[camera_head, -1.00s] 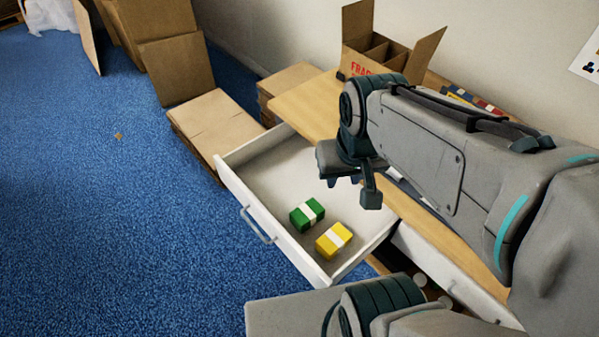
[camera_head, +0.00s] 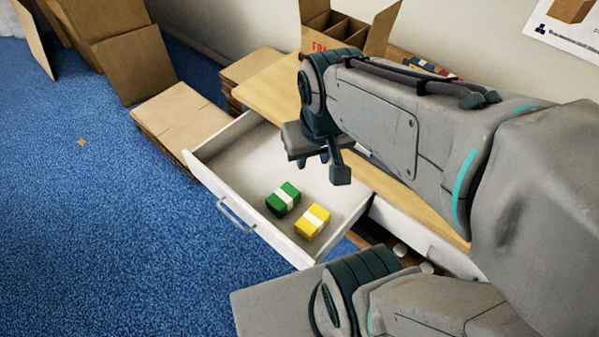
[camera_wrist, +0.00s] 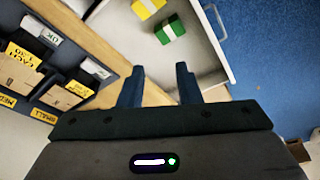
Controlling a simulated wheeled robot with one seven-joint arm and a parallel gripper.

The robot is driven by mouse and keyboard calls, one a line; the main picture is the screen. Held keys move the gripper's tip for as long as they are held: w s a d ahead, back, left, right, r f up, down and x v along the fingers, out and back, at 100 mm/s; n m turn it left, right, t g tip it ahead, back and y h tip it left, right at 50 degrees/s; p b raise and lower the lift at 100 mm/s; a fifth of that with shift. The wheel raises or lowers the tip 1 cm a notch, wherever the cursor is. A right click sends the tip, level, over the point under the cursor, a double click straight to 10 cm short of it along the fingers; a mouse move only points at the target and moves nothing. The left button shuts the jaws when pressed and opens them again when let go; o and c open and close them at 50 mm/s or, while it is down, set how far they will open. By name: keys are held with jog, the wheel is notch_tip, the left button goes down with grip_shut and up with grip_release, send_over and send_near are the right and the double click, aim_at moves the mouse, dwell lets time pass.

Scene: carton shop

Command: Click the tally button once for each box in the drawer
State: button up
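The white drawer (camera_head: 207,181) stands pulled out from the wooden table (camera_head: 262,95). In it lie a green box (camera_head: 283,199) and a yellow box (camera_head: 312,222), each with a white band, side by side near the drawer's front. Both also show in the wrist view, the yellow box (camera_wrist: 148,6) left of the green box (camera_wrist: 171,27). My gripper (camera_head: 321,166) hangs above the table side of the drawer, apart from the boxes. In the wrist view its two fingers (camera_wrist: 159,86) are spread with nothing between them. I cannot make out the tally button; my arm hides part of the tabletop.
An open carton with dividers (camera_head: 345,30) stands at the table's back. A dark rack with price and size labels (camera_wrist: 62,75) lies left in the wrist view. Flat cardboard stacks (camera_head: 183,118) and larger cartons (camera_head: 125,65) stand beyond the drawer. The blue carpet (camera_head: 110,230) is mostly clear.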

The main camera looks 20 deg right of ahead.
grip_shut()
dwell(1.9)
